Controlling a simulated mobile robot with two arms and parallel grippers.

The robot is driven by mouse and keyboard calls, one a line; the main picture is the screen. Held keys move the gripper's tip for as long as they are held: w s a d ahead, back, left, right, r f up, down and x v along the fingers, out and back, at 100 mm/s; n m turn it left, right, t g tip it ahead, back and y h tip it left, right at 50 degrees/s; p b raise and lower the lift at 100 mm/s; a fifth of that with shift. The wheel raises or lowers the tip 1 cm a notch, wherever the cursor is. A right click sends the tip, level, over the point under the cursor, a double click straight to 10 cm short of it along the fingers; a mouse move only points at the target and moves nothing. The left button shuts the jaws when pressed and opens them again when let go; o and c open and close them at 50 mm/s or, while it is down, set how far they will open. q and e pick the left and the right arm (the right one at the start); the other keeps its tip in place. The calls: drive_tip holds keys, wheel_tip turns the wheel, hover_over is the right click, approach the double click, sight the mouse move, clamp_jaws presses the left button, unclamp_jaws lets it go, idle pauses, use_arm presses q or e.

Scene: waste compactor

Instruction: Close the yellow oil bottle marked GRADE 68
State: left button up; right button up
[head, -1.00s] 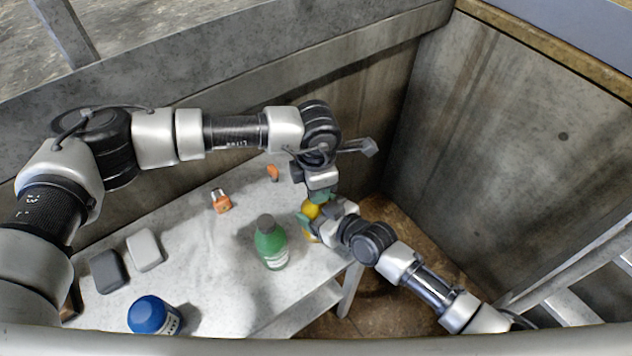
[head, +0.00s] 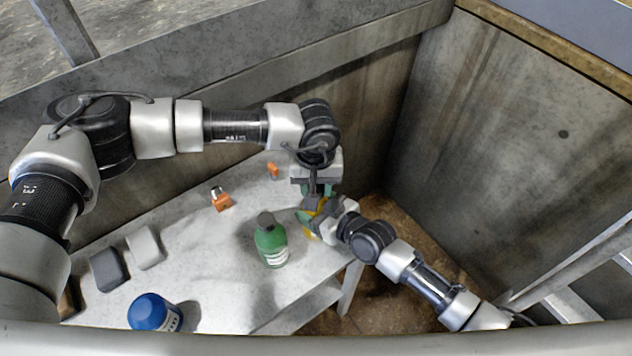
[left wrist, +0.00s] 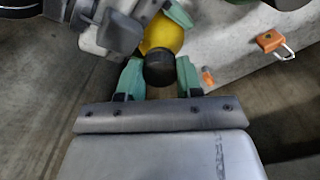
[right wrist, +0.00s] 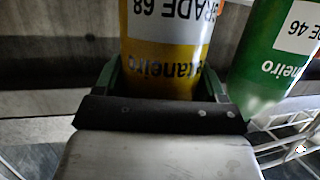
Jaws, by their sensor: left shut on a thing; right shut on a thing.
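The yellow oil bottle (head: 311,236) stands upright at the table's right end, mostly hidden by my grippers in the head view. Its GRADE 68 label shows in the right wrist view (right wrist: 168,60). My right gripper (right wrist: 163,85) is shut around the bottle's body from the side. In the left wrist view the yellow bottle (left wrist: 163,36) has a dark cap (left wrist: 159,68) at its top. My left gripper (left wrist: 158,78) comes from above, with its green fingers shut on either side of the cap. The thread under the cap is hidden.
A green GRADE 46 bottle (head: 271,246) stands close to the left of the yellow one. A blue bottle (head: 154,312), orange padlock (head: 221,199), another orange item (head: 273,170) and two grey blocks (head: 144,248) are on the white table (head: 225,290).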

use_arm(q)
drive_tip(key=m, duration=1.1)
drive_tip(key=o, duration=0.9)
drive_tip(key=shift+o, duration=0.2)
drive_tip(key=shift+r, duration=0.1)
drive_tip(key=shift+r, duration=2.15)
drive_tip(key=shift+c, duration=0.3)
